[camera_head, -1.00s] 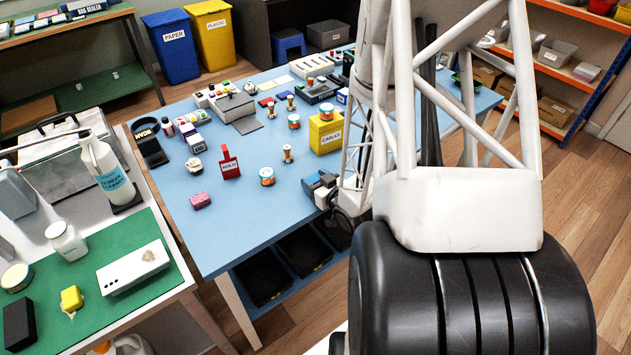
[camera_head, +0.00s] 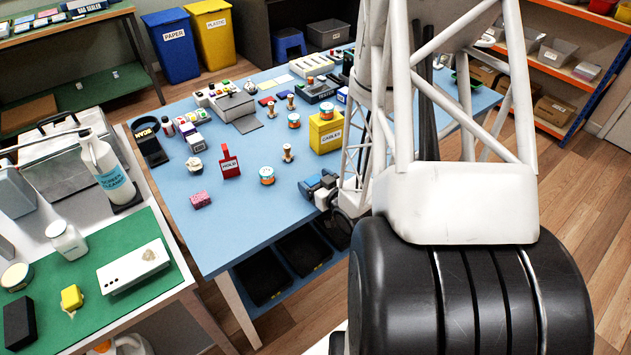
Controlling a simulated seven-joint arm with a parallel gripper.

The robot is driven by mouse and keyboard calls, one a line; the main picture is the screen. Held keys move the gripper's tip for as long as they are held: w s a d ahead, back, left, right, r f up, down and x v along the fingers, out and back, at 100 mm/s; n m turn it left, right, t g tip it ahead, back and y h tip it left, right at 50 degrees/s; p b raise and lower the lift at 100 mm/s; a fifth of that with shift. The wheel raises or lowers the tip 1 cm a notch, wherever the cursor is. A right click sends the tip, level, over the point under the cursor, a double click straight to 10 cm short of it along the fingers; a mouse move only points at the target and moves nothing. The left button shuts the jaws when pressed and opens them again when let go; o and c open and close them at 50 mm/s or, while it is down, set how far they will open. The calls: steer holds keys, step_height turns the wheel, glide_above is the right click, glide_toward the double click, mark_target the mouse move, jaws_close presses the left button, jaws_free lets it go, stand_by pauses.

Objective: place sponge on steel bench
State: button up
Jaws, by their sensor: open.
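A yellow block (camera_head: 71,297) that looks like a sponge lies on the green mat at the lower left. A pink speckled block (camera_head: 201,200), which could also be a sponge, lies on the blue table near its left front edge. I cannot tell which is the task's sponge. A pale grey bench (camera_head: 150,222) at the left, with the green mat on it, may be the steel bench. My gripper (camera_head: 318,187) is at the front edge of the blue table, small and partly hidden by my arm. It is open, well to the right of both blocks; nothing shows between its fingers.
A red HOLD stand (camera_head: 229,163), a round tin (camera_head: 267,175) and a yellow CABLES box (camera_head: 326,132) stand on the blue table (camera_head: 235,220).

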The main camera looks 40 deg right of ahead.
steer(key=s+r, duration=0.1)
steer(key=s, duration=0.6)
steer(key=shift+s, duration=0.35)
steer(key=shift+r, duration=0.1)
stand_by(0.4)
stand_by(0.5)
